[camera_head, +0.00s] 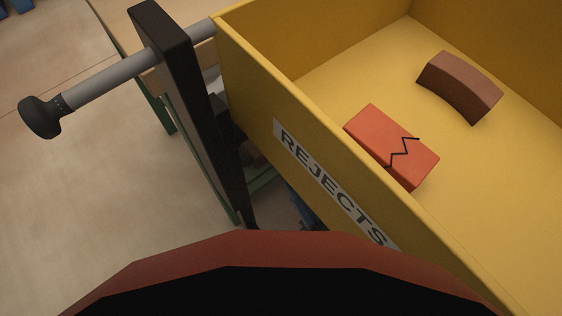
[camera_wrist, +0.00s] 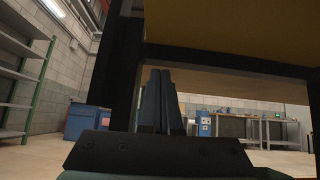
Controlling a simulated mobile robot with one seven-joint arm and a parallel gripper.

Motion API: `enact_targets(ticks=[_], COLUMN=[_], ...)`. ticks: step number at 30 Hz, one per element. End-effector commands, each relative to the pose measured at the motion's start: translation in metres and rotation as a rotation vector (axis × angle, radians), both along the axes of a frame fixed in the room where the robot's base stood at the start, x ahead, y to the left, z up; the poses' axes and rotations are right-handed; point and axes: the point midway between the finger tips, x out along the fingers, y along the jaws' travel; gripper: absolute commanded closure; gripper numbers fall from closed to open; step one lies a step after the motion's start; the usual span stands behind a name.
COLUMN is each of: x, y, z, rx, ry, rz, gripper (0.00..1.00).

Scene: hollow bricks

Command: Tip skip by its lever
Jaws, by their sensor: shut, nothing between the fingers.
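The yellow skip (camera_head: 340,140) fills the right of the head view. It stands level, with a REJECTS label on its near side. A cracked red brick (camera_head: 390,146) and a curved brown brick (camera_head: 460,86) lie inside it. A grey lever bar (camera_head: 100,80) with a black knob (camera_head: 41,118) sticks out to the left past a black upright post (camera_head: 185,90). In the wrist view my gripper (camera_wrist: 161,72) is shut and empty, below a yellowish panel (camera_wrist: 235,25) that looks like the skip. The lever knob does not show there.
A dark frame post (camera_wrist: 118,65) stands close to the left of my fingers in the wrist view. Green-framed shelves (camera_wrist: 25,80), a blue cabinet (camera_wrist: 85,121) and a workbench (camera_wrist: 265,128) are farther off. The floor (camera_head: 90,190) left of the skip is mostly clear.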

Motion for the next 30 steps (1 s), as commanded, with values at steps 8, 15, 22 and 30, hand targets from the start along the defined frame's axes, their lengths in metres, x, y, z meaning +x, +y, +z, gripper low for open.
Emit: enact_targets(ticks=[8,15,22,30], x=[0.028,0.038,0.037,0.037], y=[0.031,0.041,0.042,0.042], z=[0.037,0.076,0.092,0.093], rx=[0.000,0.000,0.001,0.001], ry=[-0.002,-0.003,-0.001,0.000], rz=[0.004,-0.002,0.000,0.001], gripper=[1.00,1.00,1.00,1.00])
